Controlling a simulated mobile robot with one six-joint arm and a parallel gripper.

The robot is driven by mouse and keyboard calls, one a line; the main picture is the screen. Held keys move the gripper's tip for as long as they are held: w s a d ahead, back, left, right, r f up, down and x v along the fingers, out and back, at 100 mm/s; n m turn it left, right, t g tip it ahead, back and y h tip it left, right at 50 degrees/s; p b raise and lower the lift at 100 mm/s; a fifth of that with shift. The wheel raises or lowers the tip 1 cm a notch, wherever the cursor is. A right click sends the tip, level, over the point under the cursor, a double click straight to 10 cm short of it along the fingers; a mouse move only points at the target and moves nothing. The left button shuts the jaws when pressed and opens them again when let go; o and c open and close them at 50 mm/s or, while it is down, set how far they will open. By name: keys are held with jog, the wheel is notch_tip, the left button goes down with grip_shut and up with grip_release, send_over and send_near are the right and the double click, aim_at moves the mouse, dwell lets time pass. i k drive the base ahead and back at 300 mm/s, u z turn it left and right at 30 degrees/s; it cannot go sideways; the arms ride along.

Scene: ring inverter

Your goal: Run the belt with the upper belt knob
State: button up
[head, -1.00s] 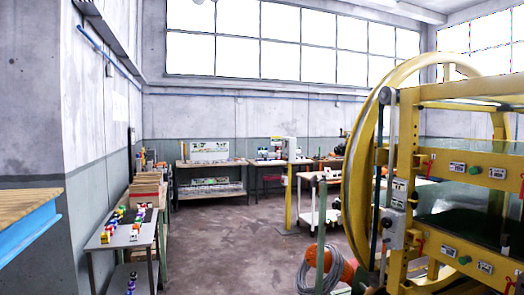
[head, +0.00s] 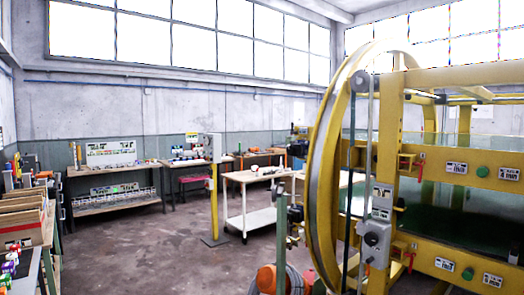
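The yellow ring inverter (head: 322,185) stands at the right, with a large upright ring and a frame of yellow beams. A green knob (head: 483,171) sits on its upper beam between white label plates. Another green knob (head: 467,273) sits on the lower beam. A grey control box (head: 375,240) with a small dark knob is on the front post, below label plates. I cannot tell from the labels which knob is the upper belt knob. Dark green belt surfaces (head: 434,225) show between the beams. My gripper is not in view.
A white trolley (head: 250,218) and a yellow post with a grey box (head: 212,190) stand left of the ring. An orange reel and hose (head: 272,279) lie at its foot. Workbenches (head: 112,200) line the back wall. The floor (head: 180,235) in the middle is open.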

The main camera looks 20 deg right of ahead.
aim_at(290, 150)
jog(key=z, duration=0.35)
jog(key=i, duration=0.7)
jog(key=z, duration=0.5)
jog(key=k, duration=0.6)
jog(key=z, duration=0.25)
jog(key=i, duration=0.6)
jog(key=u, duration=0.15)
